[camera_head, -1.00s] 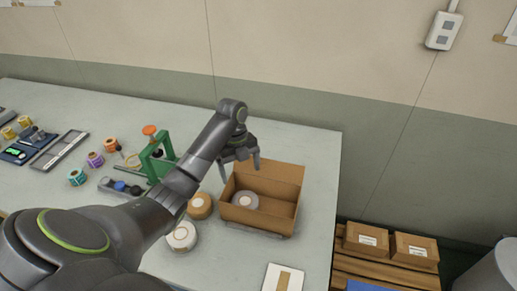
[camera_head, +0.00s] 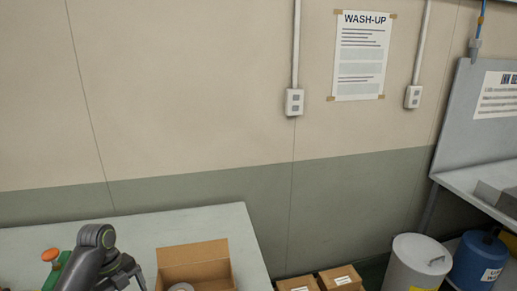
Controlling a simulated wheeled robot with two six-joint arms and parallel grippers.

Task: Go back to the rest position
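My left arm comes in at the lower left, and its gripper (camera_head: 124,281) hangs over the table beside the open cardboard box (camera_head: 200,254). Its fingers look spread apart, with nothing seen between them; the picture's bottom edge cuts off part of it. The box stands near the table's right end. A pale roll (camera_head: 181,287) shows inside it, partly cut off. My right gripper is not in view.
The table (camera_head: 165,227) ends at the right. Past it are closed cartons (camera_head: 340,278), a grey drum (camera_head: 415,262) and a blue drum (camera_head: 478,262). A green stand with an orange knob (camera_head: 51,254) is left of my arm.

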